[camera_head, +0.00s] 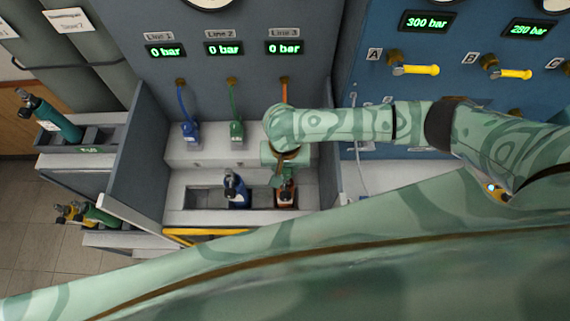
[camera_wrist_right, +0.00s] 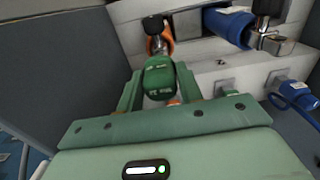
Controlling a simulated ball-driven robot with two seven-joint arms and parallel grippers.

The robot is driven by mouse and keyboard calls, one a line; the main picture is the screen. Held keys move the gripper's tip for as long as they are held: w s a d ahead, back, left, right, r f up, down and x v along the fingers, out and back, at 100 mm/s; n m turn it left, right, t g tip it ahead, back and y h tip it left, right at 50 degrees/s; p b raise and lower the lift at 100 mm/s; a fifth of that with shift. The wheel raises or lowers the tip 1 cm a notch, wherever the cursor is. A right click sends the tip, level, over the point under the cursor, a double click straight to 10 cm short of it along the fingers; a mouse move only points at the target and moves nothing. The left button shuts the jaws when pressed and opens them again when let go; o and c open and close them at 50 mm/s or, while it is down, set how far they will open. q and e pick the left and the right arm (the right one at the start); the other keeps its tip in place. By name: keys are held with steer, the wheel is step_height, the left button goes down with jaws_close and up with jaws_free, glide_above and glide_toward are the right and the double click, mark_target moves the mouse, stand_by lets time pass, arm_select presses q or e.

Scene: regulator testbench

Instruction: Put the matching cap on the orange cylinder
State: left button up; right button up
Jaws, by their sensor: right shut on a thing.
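The orange cylinder (camera_head: 288,194) stands in the right part of the recessed slot. In the wrist view its orange body (camera_wrist_right: 160,43) shows in part below a dark valve head. My right gripper (camera_head: 282,176) is just above and behind it in the head view. In the wrist view my right gripper (camera_wrist_right: 158,80) is shut on a green labelled piece (camera_wrist_right: 160,77), which looks like a cap. I cannot tell whether this piece touches the orange cylinder. The lower end of the orange hose (camera_head: 285,92) is hidden behind my right arm. My left gripper is out of view.
A blue cylinder (camera_head: 236,190) stands left of the orange one in the slot. Blue (camera_head: 190,131) and green (camera_head: 236,134) hose connectors sit on the ledge behind. Grey side walls bound the bay. Other cylinders, one teal (camera_head: 57,122), lie in racks at left.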

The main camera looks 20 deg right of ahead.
steer(key=shift+p, duration=0.35)
steer(key=shift+f+b, duration=0.4)
steer(key=shift+f, duration=1.5)
stand_by(0.8)
steer(key=o, duration=1)
steer(key=shift+o, duration=0.2)
step_height(320, 180, up, 16)
steer(key=p, duration=0.5)
